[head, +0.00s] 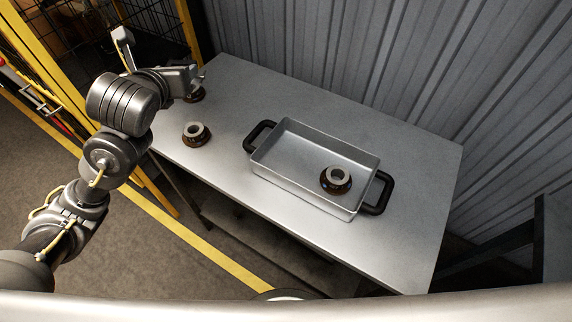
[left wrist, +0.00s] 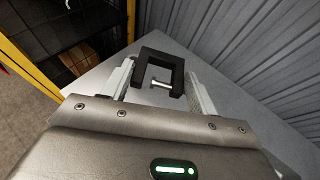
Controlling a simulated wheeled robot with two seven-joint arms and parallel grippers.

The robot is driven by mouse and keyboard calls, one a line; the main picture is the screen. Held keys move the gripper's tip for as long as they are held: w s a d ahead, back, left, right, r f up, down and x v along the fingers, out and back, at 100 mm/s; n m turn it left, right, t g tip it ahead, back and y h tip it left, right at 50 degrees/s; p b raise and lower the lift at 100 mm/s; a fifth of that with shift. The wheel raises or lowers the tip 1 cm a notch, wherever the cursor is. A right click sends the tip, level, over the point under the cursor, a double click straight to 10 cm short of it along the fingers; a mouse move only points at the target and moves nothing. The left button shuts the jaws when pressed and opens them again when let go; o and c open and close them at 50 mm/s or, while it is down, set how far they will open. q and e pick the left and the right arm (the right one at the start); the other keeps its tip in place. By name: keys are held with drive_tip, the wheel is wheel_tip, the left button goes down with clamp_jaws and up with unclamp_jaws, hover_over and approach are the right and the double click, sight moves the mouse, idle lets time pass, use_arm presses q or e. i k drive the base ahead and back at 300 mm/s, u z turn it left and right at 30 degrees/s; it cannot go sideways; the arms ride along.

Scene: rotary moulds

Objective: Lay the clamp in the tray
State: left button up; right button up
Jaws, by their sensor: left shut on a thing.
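The clamp (left wrist: 164,56) is a black C-shaped frame with a pale screw, seen in the left wrist view. It sits between the two fingers of my left gripper (left wrist: 161,80), which is shut on it. In the head view my left gripper (head: 195,78) is over the far left corner of the table; I cannot make out the clamp clearly there. The tray (head: 296,150) is a shallow grey metal pan with black handles, well to the right of the gripper. A dark ring-shaped part (head: 336,180) lies inside its right end. My right gripper is not in view.
A similar ring part (head: 196,134) stands on the grey table (head: 400,150) left of the tray. A corrugated wall (head: 400,60) runs behind the table, and a yellow-framed fence (head: 185,30) is at the left.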

sight(316, 173)
drive_tip(key=u, duration=0.25)
drive_tip(key=k, duration=1.7)
drive_tip(key=z, duration=0.5)
drive_tip(key=i, duration=0.5)
drive_tip(key=z, duration=0.1)
